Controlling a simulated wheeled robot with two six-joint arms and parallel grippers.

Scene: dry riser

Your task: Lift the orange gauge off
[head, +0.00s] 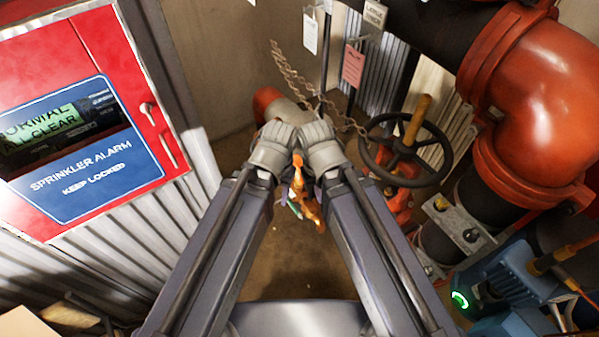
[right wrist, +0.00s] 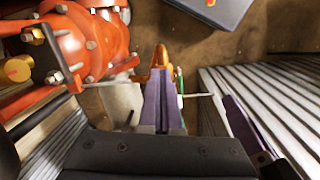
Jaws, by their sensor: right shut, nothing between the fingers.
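An orange piece (head: 299,187), which looks like the gauge, shows in the head view just below my two wrists. In the right wrist view the orange piece (right wrist: 161,55) shows just beyond the tips of my right gripper (right wrist: 161,82). The right gripper's purple fingers are together with nothing between them. I cannot tell whether they touch the orange piece. A purple part at the right of that view may be my left gripper. In the head view my left gripper's fingers are mostly hidden under the wrist, so their opening does not show.
A black handwheel (head: 405,151) on a red valve and large red pipes (head: 535,95) stand close on the right. A chain (head: 292,75) and tags (head: 353,65) hang behind. A red sprinkler alarm box (head: 80,130) is at left. A blue device (head: 515,280) sits lower right.

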